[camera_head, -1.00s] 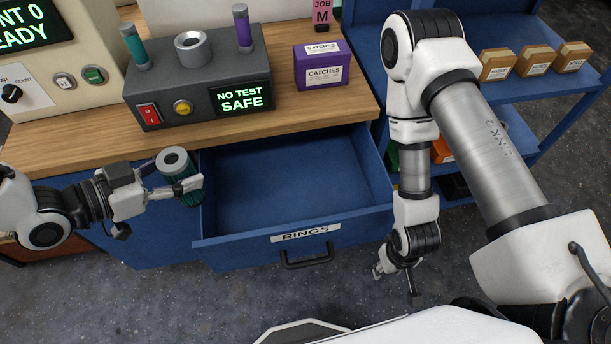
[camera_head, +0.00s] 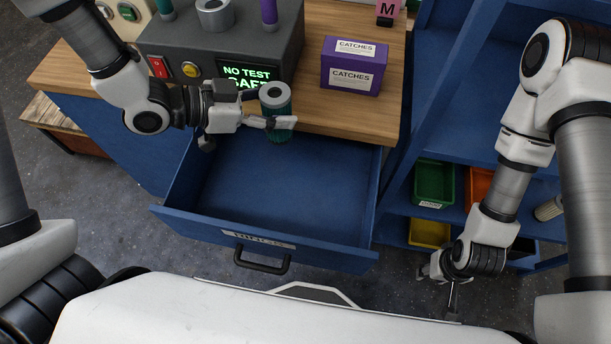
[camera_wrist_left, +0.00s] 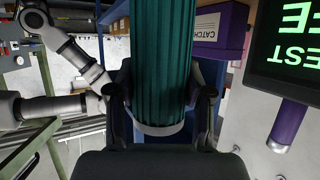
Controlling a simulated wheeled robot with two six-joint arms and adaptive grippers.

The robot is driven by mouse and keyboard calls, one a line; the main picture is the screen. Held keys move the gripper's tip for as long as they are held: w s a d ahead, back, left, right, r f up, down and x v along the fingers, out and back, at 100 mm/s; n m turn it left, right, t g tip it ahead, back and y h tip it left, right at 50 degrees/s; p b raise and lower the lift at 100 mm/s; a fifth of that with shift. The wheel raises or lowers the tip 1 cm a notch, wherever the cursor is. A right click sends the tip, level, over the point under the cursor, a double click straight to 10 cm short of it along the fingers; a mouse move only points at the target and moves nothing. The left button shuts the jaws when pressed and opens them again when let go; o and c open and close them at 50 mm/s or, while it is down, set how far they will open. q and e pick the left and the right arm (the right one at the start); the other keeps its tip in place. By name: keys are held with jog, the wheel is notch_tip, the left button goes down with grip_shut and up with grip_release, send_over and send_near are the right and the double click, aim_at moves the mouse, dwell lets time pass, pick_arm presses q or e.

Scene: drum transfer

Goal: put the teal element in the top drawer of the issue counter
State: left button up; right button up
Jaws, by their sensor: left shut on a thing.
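The teal element (camera_head: 277,104) is a ribbed cylinder with a grey ring-shaped top cap. My left gripper (camera_head: 270,122) is shut on it and holds it upright, above the back part of the open drawer. In the left wrist view the teal element (camera_wrist_left: 162,60) stands between the fingers. The open drawer (camera_head: 285,190) of the issue counter (camera_head: 350,118) looks empty; its front carries a label reading RINGS and a black handle. My right gripper (camera_head: 445,285) hangs low at the right, away from the drawer; I cannot tell whether it is open.
A grey tester (camera_head: 205,50) reading NO TEST SAFE stands on the counter, close behind my left gripper. A purple CATCHES box (camera_head: 352,68) stands to its right. A blue shelf unit at the right holds a green bin (camera_head: 433,184) and a yellow bin (camera_head: 428,233).

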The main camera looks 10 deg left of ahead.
pick_arm(q)
jog(key=f+b, duration=0.1)
jog(key=a+f+b, duration=0.1)
jog(key=f+b, duration=0.2)
jog(key=f, duration=0.1)
jog(key=shift+s+a+f, duration=0.25)
jog(key=shift+s+a, duration=0.05)
jog(key=shift+s, duration=0.05)
jog(key=f+b, duration=0.1)
jog(key=f, duration=0.4)
jog(key=f+b, duration=0.2)
jog(key=f, duration=0.4)
jog(key=f+b, duration=0.2)
jog(key=f, duration=0.4)
jog(key=shift+w+d+f, duration=0.15)
jog(key=shift+d+f, duration=0.05)
jog(key=shift+d, duration=0.1)
jog(key=shift+w+d, duration=0.2)
jog(key=shift+d, duration=0.2)
jog(key=x, duration=0.3)
jog(key=shift+d+r, duration=0.15)
jog(key=shift+d, duration=0.1)
jog(key=shift+w, duration=0.1)
jog(key=shift+a, duration=0.2)
